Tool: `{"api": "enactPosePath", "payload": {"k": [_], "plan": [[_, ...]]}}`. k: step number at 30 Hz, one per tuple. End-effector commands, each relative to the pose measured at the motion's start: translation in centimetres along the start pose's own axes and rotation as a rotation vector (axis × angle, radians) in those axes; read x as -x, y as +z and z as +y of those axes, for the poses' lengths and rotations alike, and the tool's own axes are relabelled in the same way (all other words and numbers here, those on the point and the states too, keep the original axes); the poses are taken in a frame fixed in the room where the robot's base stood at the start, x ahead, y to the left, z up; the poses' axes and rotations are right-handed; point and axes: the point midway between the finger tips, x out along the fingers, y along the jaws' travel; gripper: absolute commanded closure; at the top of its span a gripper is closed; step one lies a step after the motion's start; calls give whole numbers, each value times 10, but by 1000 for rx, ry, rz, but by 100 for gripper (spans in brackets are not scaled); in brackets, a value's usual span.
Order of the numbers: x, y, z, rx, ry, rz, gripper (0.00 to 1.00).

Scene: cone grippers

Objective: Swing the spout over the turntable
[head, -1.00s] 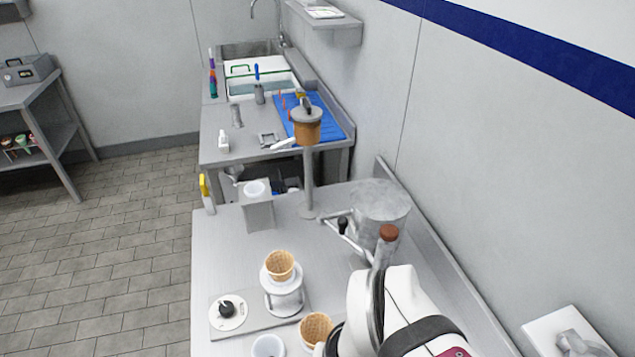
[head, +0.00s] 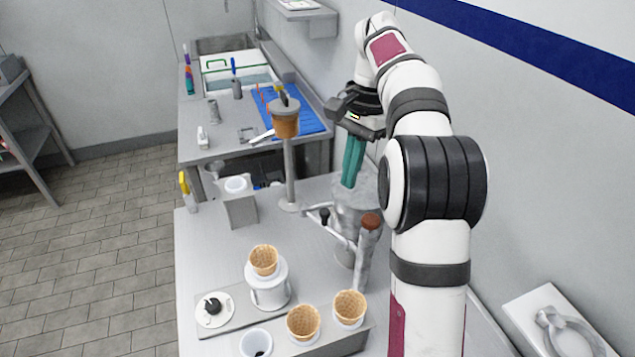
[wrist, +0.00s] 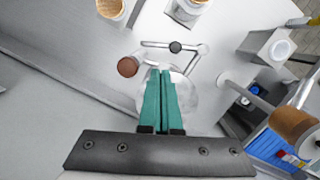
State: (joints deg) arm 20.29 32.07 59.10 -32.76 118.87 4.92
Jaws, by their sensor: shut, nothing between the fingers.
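The spout (head: 338,232) is a thin bent metal tube with a black knob, on the near left side of the clear hopper (head: 350,215). What looks like the turntable (head: 268,290) is a white round stand holding a waffle cone (head: 263,260), front left of the spout. The spout is apart from it. My gripper (head: 348,185) has teal fingers, shut and empty, pointing down over the hopper. In the wrist view its fingertips (wrist: 160,71) appear short of the spout.
A brown-topped cylinder (head: 368,250) stands close beside the spout. Two more cones (head: 303,322) stand in front. A post with a brown cup (head: 286,120) rises behind. A dial (head: 213,308) is at the left. The wall is close on the right.

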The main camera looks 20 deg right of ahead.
Motion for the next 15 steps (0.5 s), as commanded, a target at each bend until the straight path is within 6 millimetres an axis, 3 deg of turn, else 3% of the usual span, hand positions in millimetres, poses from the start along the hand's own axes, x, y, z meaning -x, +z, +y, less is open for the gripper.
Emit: {"api": "enactPosePath", "payload": {"k": [11, 15], "plan": [[-2, -3, -1, -8, -1, 0, 100], [-20, -3, -1, -7, 2, -3, 100]]}}
